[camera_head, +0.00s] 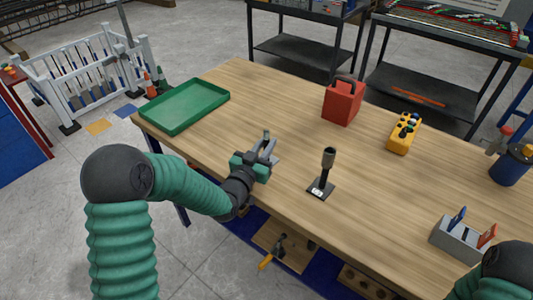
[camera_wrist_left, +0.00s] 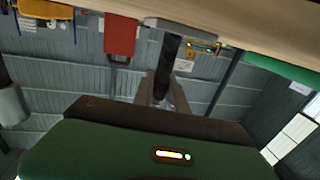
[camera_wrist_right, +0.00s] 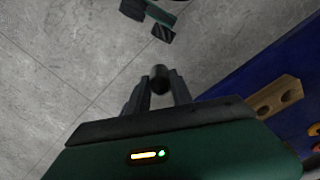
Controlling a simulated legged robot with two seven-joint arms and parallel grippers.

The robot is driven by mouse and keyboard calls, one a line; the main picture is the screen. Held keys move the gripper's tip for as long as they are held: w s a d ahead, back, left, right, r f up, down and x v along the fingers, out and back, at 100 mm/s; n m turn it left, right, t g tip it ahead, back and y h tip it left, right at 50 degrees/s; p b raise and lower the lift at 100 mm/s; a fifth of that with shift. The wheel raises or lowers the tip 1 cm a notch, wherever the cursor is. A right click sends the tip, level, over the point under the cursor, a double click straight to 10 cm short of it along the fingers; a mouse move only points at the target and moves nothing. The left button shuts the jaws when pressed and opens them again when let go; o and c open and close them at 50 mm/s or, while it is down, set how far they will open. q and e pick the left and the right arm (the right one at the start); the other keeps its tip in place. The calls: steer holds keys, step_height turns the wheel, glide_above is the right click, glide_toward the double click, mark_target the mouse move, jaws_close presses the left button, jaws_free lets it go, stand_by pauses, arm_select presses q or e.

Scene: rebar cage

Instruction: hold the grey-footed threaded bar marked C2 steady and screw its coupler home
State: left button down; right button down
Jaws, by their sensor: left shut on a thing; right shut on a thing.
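My left gripper (camera_head: 265,150) is shut on an upright dark threaded bar (camera_wrist_left: 171,62) near the table's front edge. The bar's grey foot (camera_wrist_left: 190,26) rests on the tabletop; I cannot read a C2 mark on it. My right gripper (camera_wrist_right: 160,92) is shut on a small dark round piece (camera_wrist_right: 160,76), seen end-on, probably the coupler. It is over the floor, away from the bar. In the head view only part of my right arm shows, at the lower right. A second bar (camera_head: 327,167) stands on a black labelled foot (camera_head: 320,189), with a wider piece on top.
On the wooden table (camera_head: 225,115) are a green tray (camera_head: 187,105), a red box (camera_head: 343,103), a yellow control box (camera_head: 404,132) and a grey tool holder (camera_head: 458,240). A blue lower shelf (camera_wrist_right: 237,97) with a wooden block (camera_wrist_right: 275,96) lies beside the right gripper.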

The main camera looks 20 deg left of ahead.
mark_target(265, 137)
arm_select(q)
steer(key=shift+r, duration=0.1)
steer(key=shift+r, duration=0.6)
step_height(265, 137, up, 2)
steer(key=shift+r+p, duration=0.15)
steer(key=shift+p, duration=0.3)
steer(key=s+d+p, duration=0.3)
steer(key=s+p, duration=0.4)
steer(key=s+d+r+p, duration=0.1)
steer(key=s+d+p, duration=0.3)
steer(key=s+p, duration=0.3)
steer(key=shift+s+r, duration=0.2)
